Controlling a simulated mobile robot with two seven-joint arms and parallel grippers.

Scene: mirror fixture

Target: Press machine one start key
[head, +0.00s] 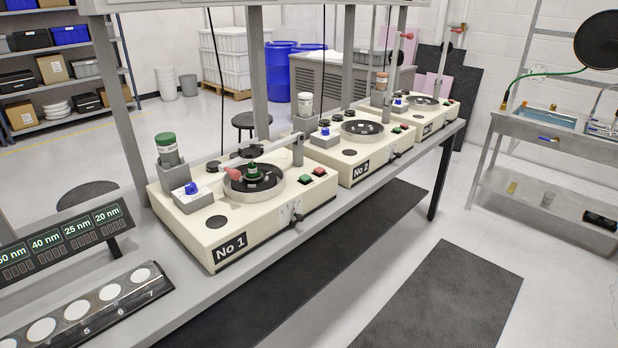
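Machine one (284,219) is a cream box on the grey bench, with a black "No 1" label (229,247) on its front left. A green key (319,171) and a red key (304,179) sit side by side at its right end. Neither carries a marking that I can read. A dark round plate (276,186) with a green-topped piece (253,171) on it is in the middle of the top. Neither of my grippers is in the head view.
Machines "No 2" (376,165) and "No 3" (440,121) stand farther along the bench (322,221). A display (62,245) and a tray of white discs (84,309) are at the left. A sink table (560,133) is at right. Dark mats (440,300) lie on open floor.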

